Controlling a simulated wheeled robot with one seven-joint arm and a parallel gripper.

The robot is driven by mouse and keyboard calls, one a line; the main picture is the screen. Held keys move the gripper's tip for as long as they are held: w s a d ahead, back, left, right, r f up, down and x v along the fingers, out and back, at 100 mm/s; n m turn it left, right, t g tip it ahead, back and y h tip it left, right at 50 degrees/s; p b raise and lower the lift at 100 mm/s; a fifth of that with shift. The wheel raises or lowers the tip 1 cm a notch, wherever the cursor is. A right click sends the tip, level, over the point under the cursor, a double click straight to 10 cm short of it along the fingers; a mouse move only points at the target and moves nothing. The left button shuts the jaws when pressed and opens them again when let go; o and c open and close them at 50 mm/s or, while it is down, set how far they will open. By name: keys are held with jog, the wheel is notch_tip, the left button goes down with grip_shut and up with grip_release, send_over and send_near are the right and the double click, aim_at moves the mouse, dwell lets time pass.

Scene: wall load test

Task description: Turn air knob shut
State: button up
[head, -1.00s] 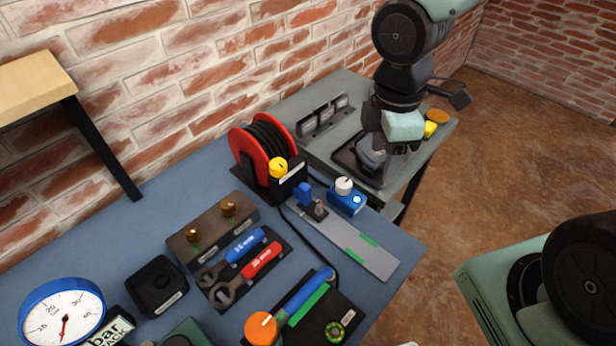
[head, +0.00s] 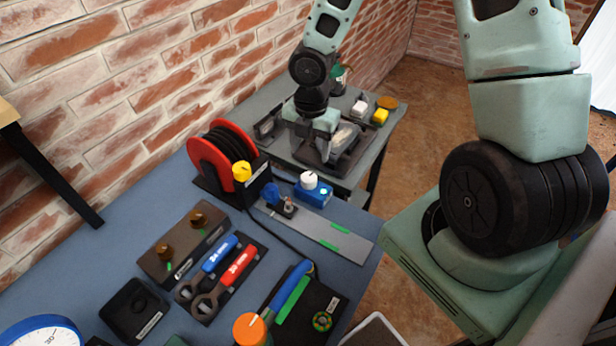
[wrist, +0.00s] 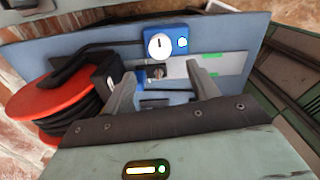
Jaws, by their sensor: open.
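A white round knob (head: 309,180) sits on a small blue box (head: 314,194) near the back edge of the blue bench. A yellow knob (head: 242,171) is by the hose reel, and an orange knob (head: 250,329) is at the front. I cannot tell which knob is the air one. My gripper (head: 322,150) is above the grey bench, behind the blue box. In the wrist view my gripper (wrist: 160,70) is open and empty. There the white knob (wrist: 159,46) appears beyond the fingertips, apart from them.
A red hose reel (head: 198,160) stands left of the blue box. A small blue switch or valve (head: 273,193) is beside the box. Wrenches (head: 220,275), a brass-knobbed block (head: 183,240) and a gauge (head: 40,332) fill the blue bench.

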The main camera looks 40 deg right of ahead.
aim_at(309, 177)
notch_tip(309, 177, down, 10)
jog(key=shift+w+r+b, duration=0.1)
jog(key=shift+r+b, duration=0.15)
jog(key=shift+b, duration=0.75)
jog(key=c, duration=1)
